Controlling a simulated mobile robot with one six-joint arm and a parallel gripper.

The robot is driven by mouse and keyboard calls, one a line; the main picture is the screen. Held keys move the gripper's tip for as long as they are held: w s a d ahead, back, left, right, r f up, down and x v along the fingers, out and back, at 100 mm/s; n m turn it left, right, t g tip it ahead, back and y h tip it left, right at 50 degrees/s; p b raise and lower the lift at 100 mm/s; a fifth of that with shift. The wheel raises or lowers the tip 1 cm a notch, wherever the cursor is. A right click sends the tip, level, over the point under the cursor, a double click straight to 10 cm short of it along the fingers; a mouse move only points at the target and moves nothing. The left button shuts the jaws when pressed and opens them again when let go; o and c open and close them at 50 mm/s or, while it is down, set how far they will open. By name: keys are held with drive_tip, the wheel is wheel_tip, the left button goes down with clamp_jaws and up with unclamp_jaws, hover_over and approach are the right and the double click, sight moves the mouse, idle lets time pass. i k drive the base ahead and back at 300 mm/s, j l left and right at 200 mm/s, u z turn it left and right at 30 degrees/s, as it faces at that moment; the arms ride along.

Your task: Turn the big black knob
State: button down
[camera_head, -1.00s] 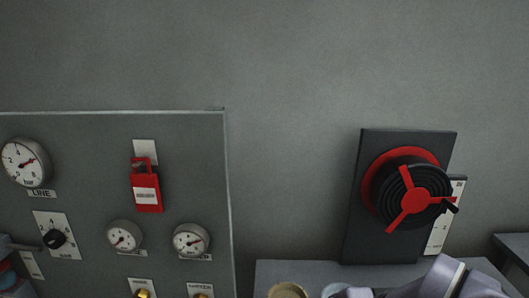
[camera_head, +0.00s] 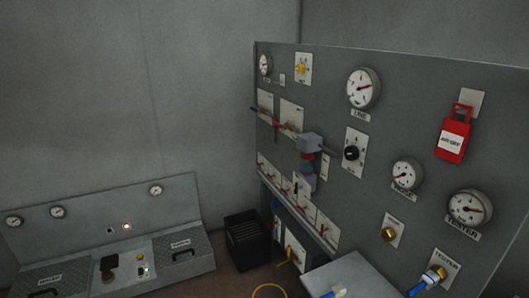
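A black round knob (camera_head: 351,153) sits on a white scale plate (camera_head: 356,138) on the grey gauge panel, below the gauge labelled LINE (camera_head: 363,88). A dark object (camera_head: 109,262) that may be another knob stands on the low console (camera_head: 60,245) at the left; it is too small to tell. My gripper is not in view, so I cannot see its state or its distance from either.
The panel carries a red tag (camera_head: 454,140), gauges, brass fittings (camera_head: 388,234) and a grey-and-red unit (camera_head: 309,160) jutting out left of the knob. A black crate (camera_head: 248,240) stands on the floor between console and panel. A grey surface (camera_head: 355,272) lies below.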

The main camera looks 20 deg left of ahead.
sight(352, 153)
drive_tip(key=u, duration=0.2)
drive_tip(key=i+j+z, duration=0.3)
drive_tip(key=j, duration=0.35)
drive_tip(key=i+j+z, duration=0.3)
drive_tip(key=j, duration=0.45)
drive_tip(key=i, duration=0.05)
